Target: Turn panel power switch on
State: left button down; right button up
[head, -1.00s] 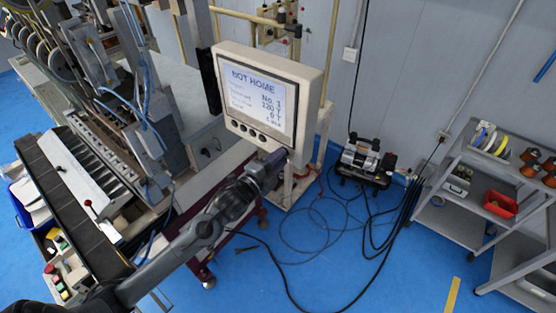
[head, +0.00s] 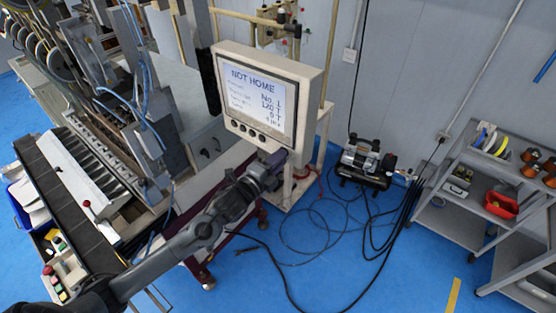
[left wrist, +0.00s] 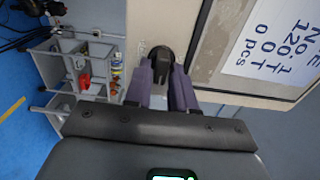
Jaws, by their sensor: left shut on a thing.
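The control panel (head: 308,92) is a cream box with a lit screen (head: 255,100) reading "NOT HOME" and several dark round buttons below it. My left gripper (head: 278,160) is at the panel's lower right edge. In the left wrist view, the purple-grey fingers of my left gripper (left wrist: 161,85) are shut on a black knob (left wrist: 158,60), likely the power switch, beside the cream panel housing (left wrist: 205,75). The knob's angle and markings are hidden or too small to tell. My right gripper is not in view.
The coil winder (head: 95,140) fills the left side. A small compressor (head: 366,160) stands by the wall, with black cables on the blue floor. A grey shelf cart (head: 455,215) with a red bin (head: 501,205) is at the right.

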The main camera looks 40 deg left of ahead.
pick_arm(q)
jog(key=c, duration=1.1)
grip_release()
jog(key=shift+c, duration=0.2)
jog(key=s+b, duration=0.2)
jog(key=s, duration=0.8)
jog(key=shift+s+d+b, duration=0.2)
jog(key=shift+s+b, duration=0.1)
jog(key=shift+s, duration=0.1)
